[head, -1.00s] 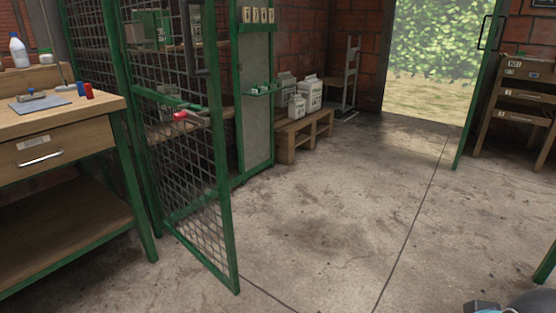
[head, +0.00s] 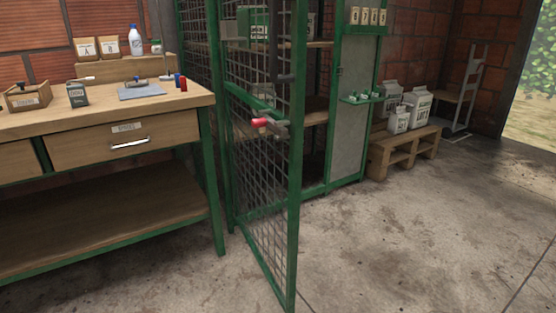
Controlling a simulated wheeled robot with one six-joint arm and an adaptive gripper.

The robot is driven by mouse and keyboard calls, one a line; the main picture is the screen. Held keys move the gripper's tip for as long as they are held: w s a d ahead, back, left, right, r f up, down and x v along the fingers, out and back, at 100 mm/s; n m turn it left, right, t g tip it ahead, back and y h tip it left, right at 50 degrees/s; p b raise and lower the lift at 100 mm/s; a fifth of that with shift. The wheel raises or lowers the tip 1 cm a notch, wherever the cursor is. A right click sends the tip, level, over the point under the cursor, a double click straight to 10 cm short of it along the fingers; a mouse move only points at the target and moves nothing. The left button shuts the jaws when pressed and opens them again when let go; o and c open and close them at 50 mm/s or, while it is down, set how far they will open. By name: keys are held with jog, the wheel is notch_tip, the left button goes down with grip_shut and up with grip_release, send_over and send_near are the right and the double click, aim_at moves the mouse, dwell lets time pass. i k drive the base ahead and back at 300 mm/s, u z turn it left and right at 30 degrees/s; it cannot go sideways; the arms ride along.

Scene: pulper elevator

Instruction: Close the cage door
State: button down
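The cage door (head: 268,193) is a green-framed wire mesh panel. It stands open, swung out toward me from the cage, with its free edge nearest to me. A red-handled latch (head: 262,122) sits on the door about mid-height. A dark vertical handle (head: 281,42) shows higher up near the free edge. The cage opening behind the door shows wooden shelves (head: 316,97) inside. A green frame post with a grey panel (head: 348,110) stands to the right of the opening. My gripper is not in view.
A wooden workbench (head: 180,103) with a drawer and small items stands close on the left. A pallet (head: 400,150) with white containers lies right of the cage. A hand truck (head: 475,90) stands behind it. The concrete floor (head: 430,240) in front is clear.

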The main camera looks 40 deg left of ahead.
aim_at(240, 30)
jog(key=u, duration=0.65)
jog(key=i, duration=1)
jog(key=u, duration=0.7)
